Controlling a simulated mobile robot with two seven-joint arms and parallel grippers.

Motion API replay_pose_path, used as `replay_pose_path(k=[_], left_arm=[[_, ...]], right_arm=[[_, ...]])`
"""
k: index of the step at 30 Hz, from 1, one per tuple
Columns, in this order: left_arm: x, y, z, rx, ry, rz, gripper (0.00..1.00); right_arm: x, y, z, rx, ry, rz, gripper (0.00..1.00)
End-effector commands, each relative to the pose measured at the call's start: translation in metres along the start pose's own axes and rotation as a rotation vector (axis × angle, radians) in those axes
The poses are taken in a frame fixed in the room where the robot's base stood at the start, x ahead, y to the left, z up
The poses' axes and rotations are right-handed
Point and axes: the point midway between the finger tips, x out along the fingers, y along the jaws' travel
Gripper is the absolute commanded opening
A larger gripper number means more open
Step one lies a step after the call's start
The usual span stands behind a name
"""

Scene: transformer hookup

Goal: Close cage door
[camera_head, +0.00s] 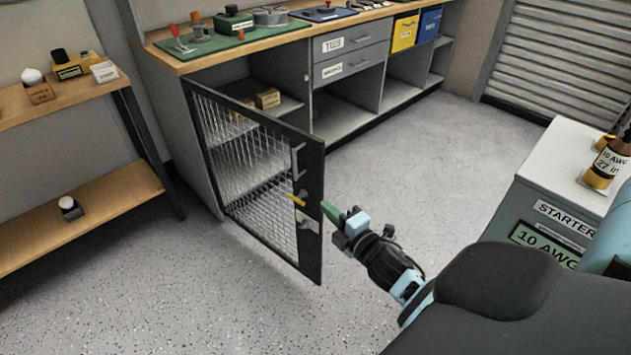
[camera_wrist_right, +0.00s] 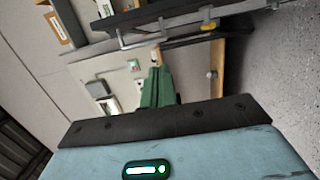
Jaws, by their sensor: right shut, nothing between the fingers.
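The cage door (camera_head: 255,175) is a dark-framed wire mesh door. It stands swung out, open, from the left end of the grey workbench cabinet, with shelves visible behind it. A grey handle (camera_head: 297,160) and a yellow piece (camera_head: 298,201) are on its free-edge stile. My right gripper (camera_head: 328,212) has green fingers, is shut and empty, and is close to the door's free edge, just right of it. Whether it touches the door I cannot tell. In the right wrist view the green fingers (camera_wrist_right: 158,88) point toward the dark door frame (camera_wrist_right: 180,38). My left gripper is not in view.
The workbench (camera_head: 250,45) carries a green mat with tools. Drawers and blue and yellow bins are to its right. A wooden shelf unit (camera_head: 70,90) stands left of the door. A grey starter cabinet (camera_head: 560,190) is at the right. Open floor (camera_head: 420,160) lies between them.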

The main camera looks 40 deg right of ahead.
Motion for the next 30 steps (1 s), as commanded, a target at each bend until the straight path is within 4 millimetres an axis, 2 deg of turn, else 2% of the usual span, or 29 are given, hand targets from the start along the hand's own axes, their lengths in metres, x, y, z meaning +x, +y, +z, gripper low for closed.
replay_pose_path(k=[16, 22, 30], left_arm=[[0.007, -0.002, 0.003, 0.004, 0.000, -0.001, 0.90], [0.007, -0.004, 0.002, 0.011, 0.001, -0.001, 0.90], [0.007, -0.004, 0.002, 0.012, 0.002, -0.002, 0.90]], right_arm=[[0.089, 0.000, 0.000, 0.000, 0.000, 0.000, 0.00], [0.095, 0.000, 0.027, -0.001, 0.000, -0.001, 0.00], [0.098, 0.000, 0.038, 0.000, 0.001, -0.001, 0.00]])
